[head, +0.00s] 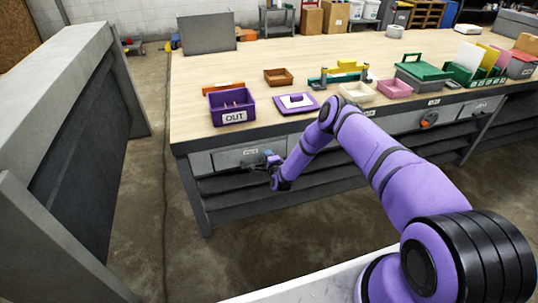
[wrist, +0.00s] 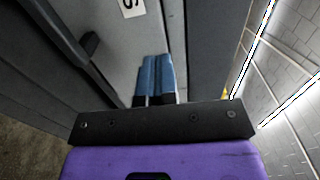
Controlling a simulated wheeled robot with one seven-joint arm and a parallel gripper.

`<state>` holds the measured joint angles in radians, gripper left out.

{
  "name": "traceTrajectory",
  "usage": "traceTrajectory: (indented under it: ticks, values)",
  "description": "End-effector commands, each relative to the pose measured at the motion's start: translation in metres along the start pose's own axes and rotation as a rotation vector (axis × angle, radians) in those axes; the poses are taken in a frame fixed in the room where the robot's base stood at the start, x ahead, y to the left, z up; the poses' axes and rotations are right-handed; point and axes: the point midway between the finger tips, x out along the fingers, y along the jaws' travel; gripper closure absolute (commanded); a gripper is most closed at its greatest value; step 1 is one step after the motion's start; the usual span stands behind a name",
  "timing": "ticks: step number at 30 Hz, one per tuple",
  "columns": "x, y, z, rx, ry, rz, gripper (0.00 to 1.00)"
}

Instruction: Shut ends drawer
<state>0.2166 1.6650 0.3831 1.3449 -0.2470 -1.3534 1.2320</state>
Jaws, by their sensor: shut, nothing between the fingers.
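A grey drawer (head: 232,161) with a small white label sits under the left end of the workbench; the label is too small to read in the head view. It looks close to flush with the bench front, but I cannot tell whether a gap is left. My gripper (head: 271,160) is at the right part of this drawer's front. In the wrist view my gripper (wrist: 157,78) has its blue fingers together and empty, against or just off a grey panel (wrist: 125,65). A white label (wrist: 131,8) there shows a letter S. A dark handle (wrist: 88,45) is left of the fingers.
The workbench (head: 330,55) carries a purple OUT bin (head: 232,107), a purple tray (head: 296,104), a cream bin (head: 357,92) and a pink bin (head: 394,89). Other drawers, one with an orange knob (head: 429,119), lie to the right. A grey cabinet (head: 75,110) stands at left; floor between is clear.

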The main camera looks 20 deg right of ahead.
Motion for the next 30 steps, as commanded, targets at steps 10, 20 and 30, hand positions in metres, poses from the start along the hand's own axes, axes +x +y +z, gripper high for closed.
traceTrajectory:
  ticks: [10, 20, 30]
  values:
    - [-0.044, 0.001, -0.001, 0.0, 0.0, 0.003, 1.0]
    - [-0.089, 0.001, 0.0, 0.0, -0.001, 0.003, 1.0]
    - [-0.093, -0.005, 0.0, -0.011, -0.007, 0.005, 1.0]
